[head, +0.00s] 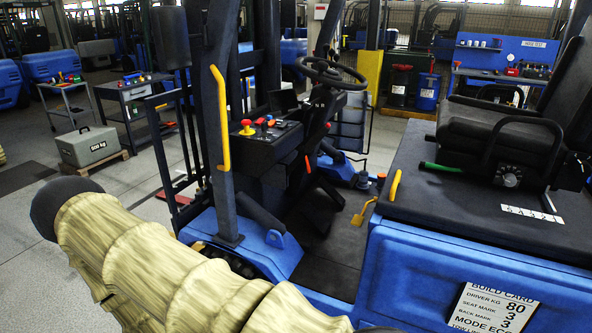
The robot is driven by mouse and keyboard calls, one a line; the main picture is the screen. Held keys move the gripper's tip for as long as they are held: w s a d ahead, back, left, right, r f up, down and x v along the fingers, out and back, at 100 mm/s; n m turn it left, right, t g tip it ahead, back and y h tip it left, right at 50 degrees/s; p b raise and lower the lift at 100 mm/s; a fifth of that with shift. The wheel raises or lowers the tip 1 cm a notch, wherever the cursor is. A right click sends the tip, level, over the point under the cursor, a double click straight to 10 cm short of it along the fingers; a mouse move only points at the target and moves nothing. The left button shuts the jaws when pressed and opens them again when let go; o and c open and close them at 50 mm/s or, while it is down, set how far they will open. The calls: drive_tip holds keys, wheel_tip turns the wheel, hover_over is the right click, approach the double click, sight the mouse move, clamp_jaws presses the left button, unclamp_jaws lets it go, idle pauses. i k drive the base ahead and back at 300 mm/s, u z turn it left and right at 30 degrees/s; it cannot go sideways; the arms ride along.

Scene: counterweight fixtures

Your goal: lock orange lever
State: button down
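A yellow-orange lever (395,186) stands at the left edge of the black seat deck. A bent yellow-orange pedal or handle (362,212) sits lower, in front of it above the footwell. A small orange-red knob (381,176) is just left of the first lever. A dark console (268,140) left of the steering wheel carries a red button on a yellow base (247,128) and several small coloured knobs. I cannot tell which is locked. My beige-sleeved arm crosses the lower left; my gripper is not visible.
The blue forklift body (400,260) fills the right, with a black seat (490,130), a green lever (441,168) and a build card (490,308). The steering wheel (330,72) and an upright pillar with a yellow grab bar (220,115) stand around the open footwell.

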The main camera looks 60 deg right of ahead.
sight(308, 169)
drive_tip(key=z, duration=0.6)
drive_tip(key=i, duration=0.75)
drive_tip(key=z, duration=0.95)
drive_tip(key=i, duration=0.25)
drive_tip(key=z, duration=0.3)
